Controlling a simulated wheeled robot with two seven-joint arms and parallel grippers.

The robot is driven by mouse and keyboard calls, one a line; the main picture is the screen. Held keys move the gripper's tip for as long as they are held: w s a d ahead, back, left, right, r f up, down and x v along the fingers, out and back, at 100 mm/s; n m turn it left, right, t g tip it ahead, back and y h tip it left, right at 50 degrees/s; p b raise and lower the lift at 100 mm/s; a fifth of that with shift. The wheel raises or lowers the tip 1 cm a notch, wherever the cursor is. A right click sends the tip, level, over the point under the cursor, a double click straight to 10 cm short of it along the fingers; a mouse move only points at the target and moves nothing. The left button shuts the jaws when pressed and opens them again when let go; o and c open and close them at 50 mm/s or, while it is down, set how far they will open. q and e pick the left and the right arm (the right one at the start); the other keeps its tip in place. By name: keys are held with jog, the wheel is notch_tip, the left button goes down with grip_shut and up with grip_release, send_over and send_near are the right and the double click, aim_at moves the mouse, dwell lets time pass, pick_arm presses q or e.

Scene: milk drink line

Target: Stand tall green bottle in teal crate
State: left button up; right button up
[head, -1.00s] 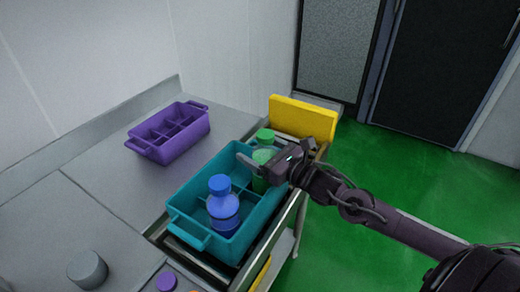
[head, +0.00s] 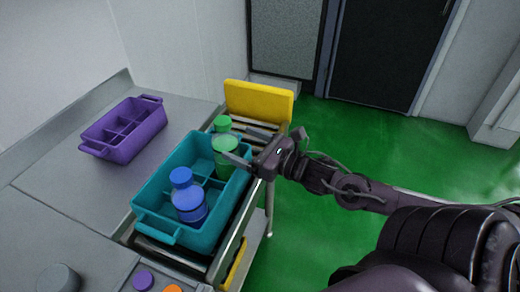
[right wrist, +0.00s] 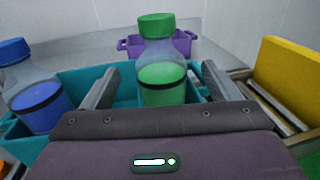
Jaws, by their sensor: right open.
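The tall green bottle (head: 225,160), clear with a green cap and green contents, stands upright in a far-end compartment of the teal crate (head: 153,197). My right gripper (head: 239,145) is open at the crate's right side, its fingers pointing at the bottle and apart from it. In the right wrist view the bottle (right wrist: 162,85) shows centred between and beyond the two open fingers. Its base is hidden by the crate and gripper. A blue bottle (head: 189,200) stands in a nearer compartment of the same crate. My left gripper is not in view.
The teal crate sits on a roller conveyor beside the grey counter. A purple divided crate (head: 118,141) stands empty on the counter. A yellow panel (head: 259,101) rises at the conveyor's far end. Green floor (head: 350,150) lies open to the right.

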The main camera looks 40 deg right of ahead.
jog(key=shift+v, duration=2.15)
